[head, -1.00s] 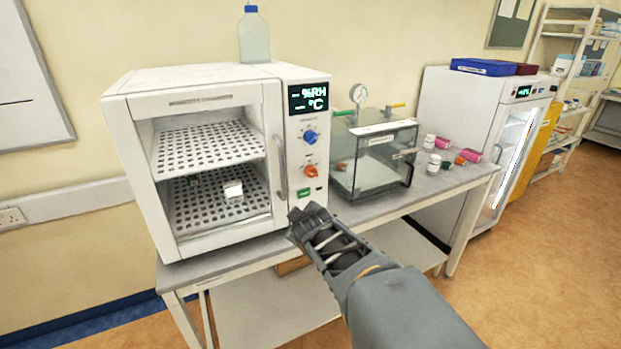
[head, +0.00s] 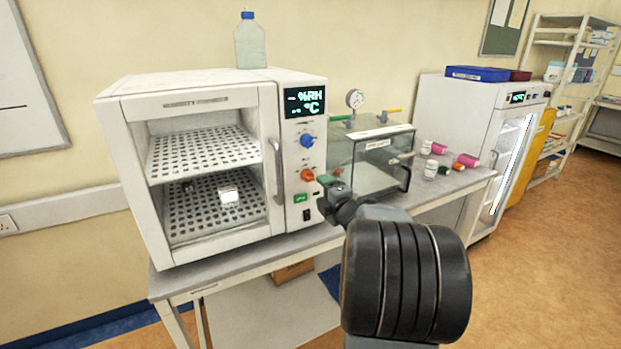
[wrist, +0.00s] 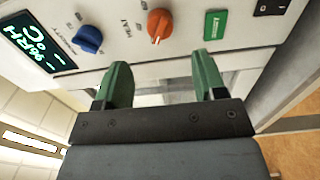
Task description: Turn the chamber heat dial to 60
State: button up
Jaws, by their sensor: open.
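The white chamber (head: 200,84) stands on the bench, its front panel facing me. The orange heat dial (head: 308,175) is low on that panel; in the wrist view the orange dial (wrist: 158,24) sits by the word HEAT. A pale pointer mark shows on it, but I cannot read its setting. The blue humidity dial (head: 307,141) is above it in the head view. My gripper (wrist: 160,72) is open and empty, its green fingers short of the panel, spread either side of the orange dial. In the head view my gripper (head: 327,188) is just right of that dial, partly hidden by my wrist.
The panel also has a display (head: 305,101) with dashes, a green button (head: 301,198) and a black switch (head: 306,215). A clear vacuum box (head: 375,165) with a gauge stands close to the right. Several small bottles (head: 431,168) are farther right.

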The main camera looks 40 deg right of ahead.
aim_at(311, 179)
jog(key=w, duration=0.2)
jog(key=w+p, duration=0.1)
jog(key=w, duration=0.2)
jog(key=w+d, duration=0.1)
jog(key=w, duration=0.2)
jog(key=shift+c, duration=0.4)
jog(key=c, duration=0.8)
jog(key=shift+c, duration=0.2)
